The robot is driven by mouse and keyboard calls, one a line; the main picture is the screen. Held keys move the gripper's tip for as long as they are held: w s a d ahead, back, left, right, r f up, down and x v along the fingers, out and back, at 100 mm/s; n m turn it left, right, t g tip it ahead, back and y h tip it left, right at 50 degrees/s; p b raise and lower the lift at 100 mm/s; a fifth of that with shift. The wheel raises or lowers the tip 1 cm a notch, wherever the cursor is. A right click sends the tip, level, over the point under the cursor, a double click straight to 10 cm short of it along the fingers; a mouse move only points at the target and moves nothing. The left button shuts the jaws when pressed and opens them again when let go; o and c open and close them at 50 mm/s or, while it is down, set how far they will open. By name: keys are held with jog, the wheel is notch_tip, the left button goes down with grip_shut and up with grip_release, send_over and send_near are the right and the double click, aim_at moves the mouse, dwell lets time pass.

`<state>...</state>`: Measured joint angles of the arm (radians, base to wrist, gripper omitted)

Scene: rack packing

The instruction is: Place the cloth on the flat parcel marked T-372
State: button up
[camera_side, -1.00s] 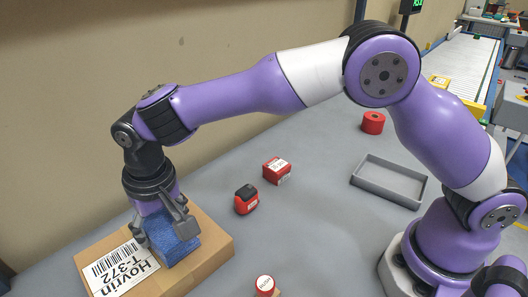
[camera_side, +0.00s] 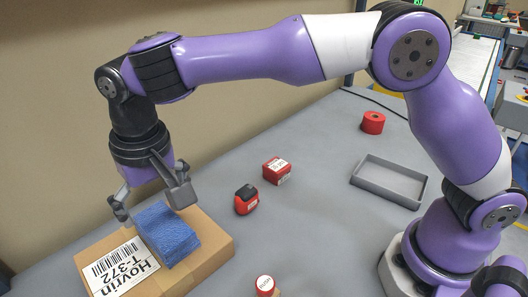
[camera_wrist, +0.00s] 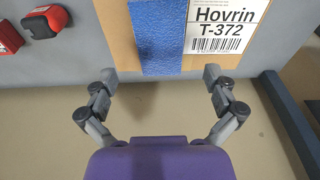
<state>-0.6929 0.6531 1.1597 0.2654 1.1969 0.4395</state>
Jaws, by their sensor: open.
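The blue cloth (camera_side: 167,234) lies folded on top of the flat cardboard parcel (camera_side: 205,258), beside its white label reading Hovrin T-372. In the wrist view the cloth (camera_wrist: 158,38) lies left of the label on the parcel (camera_wrist: 112,30). My gripper (camera_side: 150,205) is open and empty, above and behind the cloth and apart from it. In the wrist view the fingers of my gripper (camera_wrist: 160,88) are spread wide with nothing between them.
A red-and-black device (camera_side: 246,200), a small red box (camera_side: 277,171) and a red spool (camera_side: 373,123) stand on the grey table. An empty grey tray (camera_side: 389,183) lies at right. The wall is close behind the parcel.

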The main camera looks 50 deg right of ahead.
aim_at(169, 230)
notch_tip(169, 230, up, 6)
jog(key=s+d+r+t, duration=0.1)
jog(key=s+d+r, duration=0.15)
jog(key=d, duration=0.65)
jog(key=s+d+r+t, duration=0.1)
jog(key=d+r, duration=0.2)
jog(key=d, duration=0.6)
jog(key=s+d+f+t, duration=0.1)
jog(key=s+d+f, duration=0.2)
jog(key=s, duration=0.2)
jog(key=s+d+f, duration=0.3)
jog(key=s+d, duration=0.1)
jog(key=s, duration=0.2)
jog(key=shift+s+t, duration=0.15)
jog(key=shift+t, duration=0.25)
